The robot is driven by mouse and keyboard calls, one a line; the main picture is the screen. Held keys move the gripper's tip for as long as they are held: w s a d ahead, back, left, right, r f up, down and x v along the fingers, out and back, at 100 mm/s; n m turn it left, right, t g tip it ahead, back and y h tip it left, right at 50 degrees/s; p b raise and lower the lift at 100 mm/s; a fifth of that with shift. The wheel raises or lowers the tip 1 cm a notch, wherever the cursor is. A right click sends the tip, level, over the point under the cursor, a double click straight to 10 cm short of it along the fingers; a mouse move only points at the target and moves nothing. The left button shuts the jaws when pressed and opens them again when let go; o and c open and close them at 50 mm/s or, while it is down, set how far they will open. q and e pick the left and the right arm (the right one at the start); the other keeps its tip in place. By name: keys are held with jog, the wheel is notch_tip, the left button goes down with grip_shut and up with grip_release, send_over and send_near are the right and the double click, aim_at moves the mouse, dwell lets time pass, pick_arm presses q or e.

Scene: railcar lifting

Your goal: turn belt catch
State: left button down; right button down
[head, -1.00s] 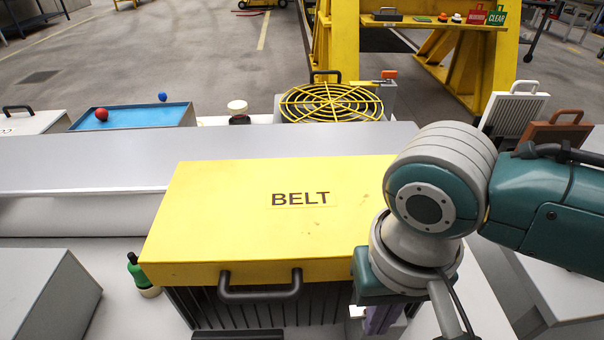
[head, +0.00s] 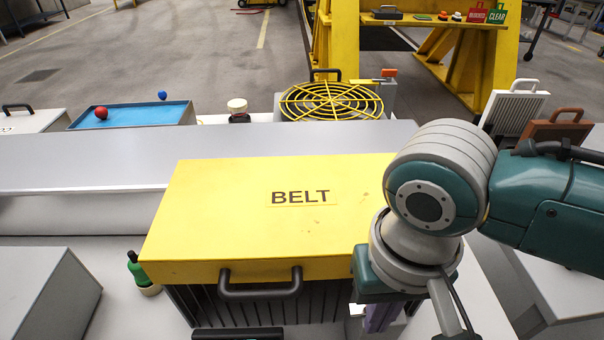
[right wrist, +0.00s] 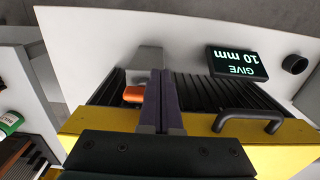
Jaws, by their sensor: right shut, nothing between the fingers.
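The yellow belt cover (head: 270,210), marked BELT, lies in front of me with a black handle (head: 260,290) on its near side. My right gripper (head: 380,320) points down at the cover's near right corner, partly hidden by my arm. In the right wrist view its purple fingers (right wrist: 163,85) are together and empty. An orange piece (right wrist: 133,94), perhaps the catch, sits right beside the fingers, below a grey block (right wrist: 148,58). The fingers hide part of it, and I cannot tell whether they touch it. My left gripper is not in view.
A dark display (right wrist: 238,63) reads GIVE 10 mm, near black ribbed slats (right wrist: 205,95). A green bottle (head: 137,270) stands left of the cover. Behind are a yellow round guard (head: 332,102) and a blue tray (head: 135,118) with balls.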

jog(key=shift+w+b, duration=0.6)
jog(key=shift+w, duration=0.35)
dwell(0.3)
